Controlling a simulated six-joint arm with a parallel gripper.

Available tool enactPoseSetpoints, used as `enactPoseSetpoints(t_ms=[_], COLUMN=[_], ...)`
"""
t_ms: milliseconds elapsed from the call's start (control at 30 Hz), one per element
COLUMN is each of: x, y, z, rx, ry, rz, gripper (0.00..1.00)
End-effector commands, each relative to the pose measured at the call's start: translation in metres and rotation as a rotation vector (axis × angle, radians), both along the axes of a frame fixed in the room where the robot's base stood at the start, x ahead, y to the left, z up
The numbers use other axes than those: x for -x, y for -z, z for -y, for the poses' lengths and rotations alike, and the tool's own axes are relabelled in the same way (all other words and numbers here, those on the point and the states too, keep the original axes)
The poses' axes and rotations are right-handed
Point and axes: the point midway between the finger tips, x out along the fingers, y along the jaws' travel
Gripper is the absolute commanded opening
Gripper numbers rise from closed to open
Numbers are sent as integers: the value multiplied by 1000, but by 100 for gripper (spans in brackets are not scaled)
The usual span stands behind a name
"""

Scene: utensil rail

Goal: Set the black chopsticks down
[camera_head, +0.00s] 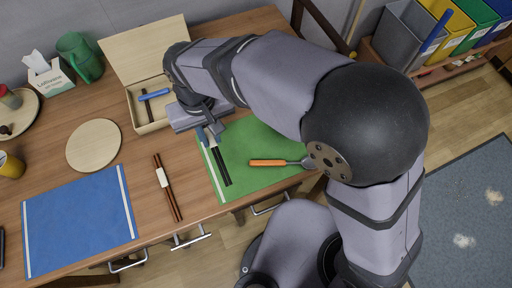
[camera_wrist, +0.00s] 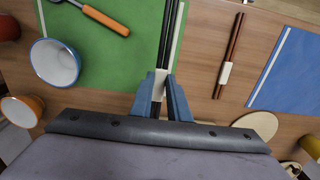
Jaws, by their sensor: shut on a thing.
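The black chopsticks (camera_head: 221,164) are a dark pair with a white band, lying along the left part of the green mat (camera_head: 268,150) in the head view. In the wrist view the black chopsticks (camera_wrist: 168,40) run away from my gripper (camera_wrist: 164,84), whose blue fingers are shut on them at the white band. My gripper (camera_head: 208,136) also shows in the head view, low over the mat's left edge, beside its white stripe. I cannot tell whether the chopsticks touch the mat. My arm hides the mat's right part.
An orange-handled utensil (camera_head: 268,162) lies on the green mat. Brown chopsticks (camera_head: 167,187) with a white band lie on the table left of it, beside a blue mat (camera_head: 78,222). An open wooden box (camera_head: 139,114) stands behind.

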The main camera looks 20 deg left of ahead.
Motion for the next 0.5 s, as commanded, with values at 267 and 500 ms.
enactPoseSetpoints(t_ms=[267,500], x=[-3,-2], y=[2,34], z=[4,5], rx=[2,5], ry=[3,3], rz=[-1,-2], gripper=[0,0])
